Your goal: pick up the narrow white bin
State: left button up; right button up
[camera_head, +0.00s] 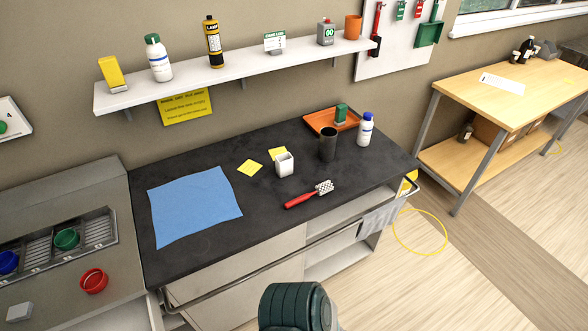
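The narrow white bin (284,166) is a small, open-topped white container standing upright on the dark worktop (210,257), near its middle. A yellow note lies just behind it, partly hidden by it. Neither of my grippers shows in the head view. A dark green ribbed part, likely mine, shows at the bottom edge, well in front of the bin and apart from it. Nothing touches the bin from my side.
A dark cup (328,145), a white bottle (365,130) and an orange tray (320,121) stand behind right. A blue cloth (193,205) lies left. A shelf (240,72) hangs above. Bare worktop surrounds the bin's front.

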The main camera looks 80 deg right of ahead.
aim_at(284, 162)
jog(key=z, duration=2.65)
jog(key=i+l, duration=0.15)
jog(key=l, duration=0.2)
jog(key=i+l+u, duration=0.1)
jog(key=l, duration=0.25)
jog(key=i+l+u, duration=0.1)
jog(key=l, duration=0.3)
jog(key=i+l, duration=0.2)
jog(key=l, duration=0.2)
